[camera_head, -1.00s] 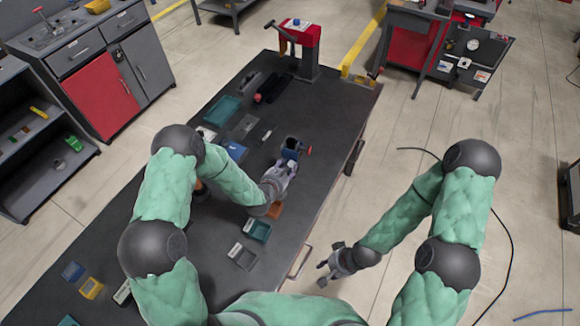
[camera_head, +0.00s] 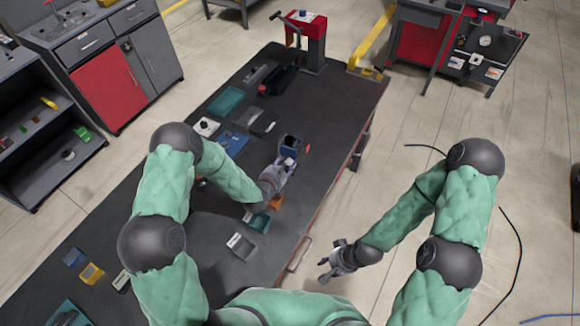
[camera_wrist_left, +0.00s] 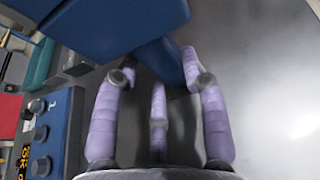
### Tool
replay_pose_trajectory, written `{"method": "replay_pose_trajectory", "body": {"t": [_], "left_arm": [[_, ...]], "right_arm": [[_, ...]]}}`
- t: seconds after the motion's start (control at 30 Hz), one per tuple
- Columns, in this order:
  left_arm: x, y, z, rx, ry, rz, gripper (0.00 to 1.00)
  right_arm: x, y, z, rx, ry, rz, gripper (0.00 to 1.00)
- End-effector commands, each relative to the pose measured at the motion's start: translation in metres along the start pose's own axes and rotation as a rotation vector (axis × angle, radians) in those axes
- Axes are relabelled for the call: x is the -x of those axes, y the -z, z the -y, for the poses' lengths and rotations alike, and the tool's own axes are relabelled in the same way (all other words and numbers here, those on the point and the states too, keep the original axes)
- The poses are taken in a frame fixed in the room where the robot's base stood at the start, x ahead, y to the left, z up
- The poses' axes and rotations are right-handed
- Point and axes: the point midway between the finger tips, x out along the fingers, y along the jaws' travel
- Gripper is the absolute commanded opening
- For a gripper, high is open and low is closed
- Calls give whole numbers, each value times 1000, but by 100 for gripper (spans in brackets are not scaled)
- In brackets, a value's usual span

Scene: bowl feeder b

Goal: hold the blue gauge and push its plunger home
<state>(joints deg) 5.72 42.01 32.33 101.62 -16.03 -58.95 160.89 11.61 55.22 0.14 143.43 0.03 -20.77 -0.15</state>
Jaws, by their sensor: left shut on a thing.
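The blue gauge (camera_head: 291,144) is over the right half of the dark table, with a dark top facing my head camera. My left gripper (camera_head: 285,163) is shut on it from the near side. In the left wrist view the gauge's blue body (camera_wrist_left: 120,22) fills the top, and a narrower blue part (camera_wrist_left: 163,62) runs down between the purple fingers (camera_wrist_left: 183,72). A small red piece (camera_head: 307,149) shows just right of the gauge; I cannot tell whether it is joined to it. My right gripper (camera_head: 328,262) is open and empty, off the table's right edge.
The dark table (camera_head: 335,110) has free room right of the gauge. A blue tray (camera_head: 232,143), teal tray (camera_head: 226,100) and grey trays lie left and behind. An orange block (camera_head: 275,202) is near my left gripper. A red stand (camera_head: 312,45) is at the far end.

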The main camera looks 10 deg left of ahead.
Motion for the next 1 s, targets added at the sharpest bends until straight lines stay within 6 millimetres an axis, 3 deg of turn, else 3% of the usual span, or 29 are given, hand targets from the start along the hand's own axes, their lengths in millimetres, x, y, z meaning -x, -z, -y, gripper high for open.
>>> {"method": "replay_pose_trajectory", "body": {"t": [1.0], "left_arm": [[-3, 12, -3, 3, 0, -1, 0]], "right_arm": [[-12, 0, -4, 0, 0, 0, 39]]}}
